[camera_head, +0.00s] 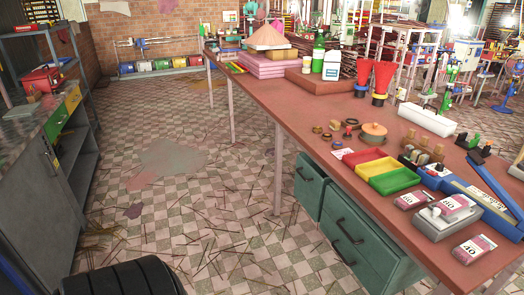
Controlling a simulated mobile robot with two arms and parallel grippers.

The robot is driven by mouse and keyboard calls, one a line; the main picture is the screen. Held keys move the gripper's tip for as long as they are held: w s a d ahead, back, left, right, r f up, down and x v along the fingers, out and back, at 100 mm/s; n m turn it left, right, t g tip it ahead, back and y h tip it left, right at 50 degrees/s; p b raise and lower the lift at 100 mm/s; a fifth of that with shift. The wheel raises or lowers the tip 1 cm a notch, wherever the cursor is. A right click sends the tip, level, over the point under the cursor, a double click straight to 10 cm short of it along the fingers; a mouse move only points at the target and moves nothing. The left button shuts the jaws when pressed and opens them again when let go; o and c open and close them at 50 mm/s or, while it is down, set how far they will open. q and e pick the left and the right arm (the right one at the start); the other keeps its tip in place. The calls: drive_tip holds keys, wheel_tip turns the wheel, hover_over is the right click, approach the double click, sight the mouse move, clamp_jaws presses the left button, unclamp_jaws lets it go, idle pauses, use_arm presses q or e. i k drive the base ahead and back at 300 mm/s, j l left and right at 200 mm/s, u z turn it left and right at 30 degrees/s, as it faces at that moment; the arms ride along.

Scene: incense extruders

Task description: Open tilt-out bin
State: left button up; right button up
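No thing in view is plainly marked as the tilt-out bin. The grey bench at the left has a green front (56,122) and a yellow front (73,97) along its edge; both look nearly flush, and I cannot tell whether they tilt. A row of small coloured bins (161,65) stands on a low rack by the far brick wall, too small to tell if any is open. Teal drawers with dark handles (350,240) under the long table look shut. Neither of my grippers is in view.
The long red-brown table (275,103) runs along the right, holding a red tray (359,156), yellow tray (376,167), green tray (394,181), boxes and bottles. The checkered floor (190,200) between bench and table is open, strewn with thin sticks. A grey cabinet door (45,200) is under the bench.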

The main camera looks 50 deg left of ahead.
sight(316, 185)
drive_tip(key=u, duration=1.3)
drive_tip(key=i+j, duration=0.3)
